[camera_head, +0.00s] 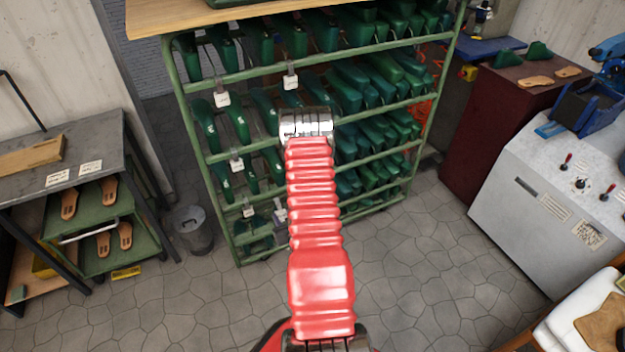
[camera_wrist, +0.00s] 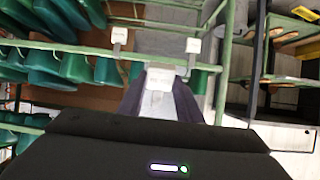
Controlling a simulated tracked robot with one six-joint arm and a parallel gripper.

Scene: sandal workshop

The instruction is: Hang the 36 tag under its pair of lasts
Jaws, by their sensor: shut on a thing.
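In the wrist view my gripper (camera_wrist: 160,103) is shut on a small white tag (camera_wrist: 160,80), held at the fingertips. Its number is too small to read. In the head view my red arm reaches to the rack, and its end hides the gripper and tag. The green rack (camera_head: 320,58) holds green lasts (camera_head: 239,122) in rows. White tags hang from its rails, among them one at the upper left (camera_head: 222,99), one at the upper middle (camera_head: 291,82) and one lower left (camera_head: 236,166). I cannot tell which lasts are size 36.
A grey bench (camera_head: 75,150) with brown sandal soles below stands left, beside a metal bin (camera_head: 190,222). A grey machine (camera_head: 545,190) and a dark red cabinet (camera_head: 497,110) stand right. A wooden board (camera_head: 160,17) tops the rack. The stone floor before it is clear.

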